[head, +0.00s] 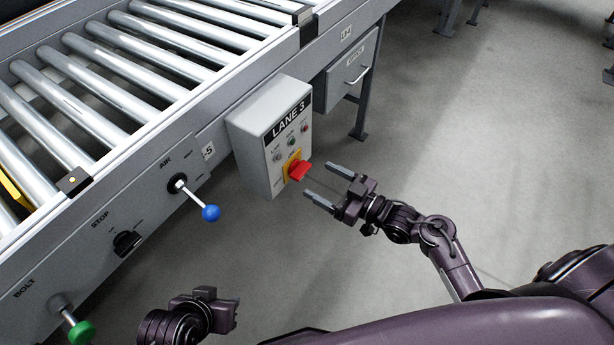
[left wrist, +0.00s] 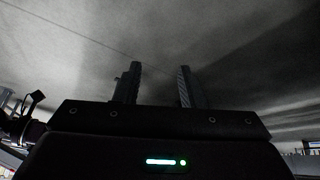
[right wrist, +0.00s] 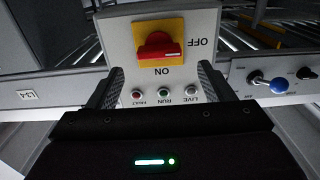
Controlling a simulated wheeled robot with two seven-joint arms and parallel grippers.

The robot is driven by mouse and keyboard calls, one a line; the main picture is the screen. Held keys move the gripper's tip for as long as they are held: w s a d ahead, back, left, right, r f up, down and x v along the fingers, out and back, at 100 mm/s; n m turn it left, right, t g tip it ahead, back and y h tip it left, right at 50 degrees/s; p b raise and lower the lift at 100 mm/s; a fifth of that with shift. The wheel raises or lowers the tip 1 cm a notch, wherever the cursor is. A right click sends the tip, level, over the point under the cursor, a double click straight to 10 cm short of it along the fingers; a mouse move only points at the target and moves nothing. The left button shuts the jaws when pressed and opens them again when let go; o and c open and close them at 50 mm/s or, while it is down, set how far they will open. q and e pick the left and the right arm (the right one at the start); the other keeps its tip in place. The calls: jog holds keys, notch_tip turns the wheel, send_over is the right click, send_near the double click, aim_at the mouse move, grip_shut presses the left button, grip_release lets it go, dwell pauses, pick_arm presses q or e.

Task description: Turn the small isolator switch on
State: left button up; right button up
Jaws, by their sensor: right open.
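The isolator switch is a red rotary handle (head: 299,171) on a yellow plate, low on the front of the grey LANE 3 box (head: 250,150). In the right wrist view the red handle (right wrist: 158,47) lies level in the picture, beside the OFF mark; ON is printed below it. My right gripper (head: 317,180) is open and empty, just right of the handle and apart from it, its fingers either side of the handle's line. My left gripper (head: 232,308) is low in the head view, its fingers apart and empty in the left wrist view (left wrist: 158,85).
A roller conveyor (head: 120,95) runs along the left. Its side carries a blue-knobbed AIR lever (head: 210,212), a black STOP knob (head: 126,241) and a green BOLT knob (head: 82,332). A grey drawer box (head: 352,72) hangs beyond the LANE 3 box.

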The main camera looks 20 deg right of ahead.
aim_at(306, 172)
jog(key=x, duration=0.5)
jog(key=shift+w+b, duration=0.1)
jog(key=shift+b, duration=0.3)
jog(key=c, duration=1)
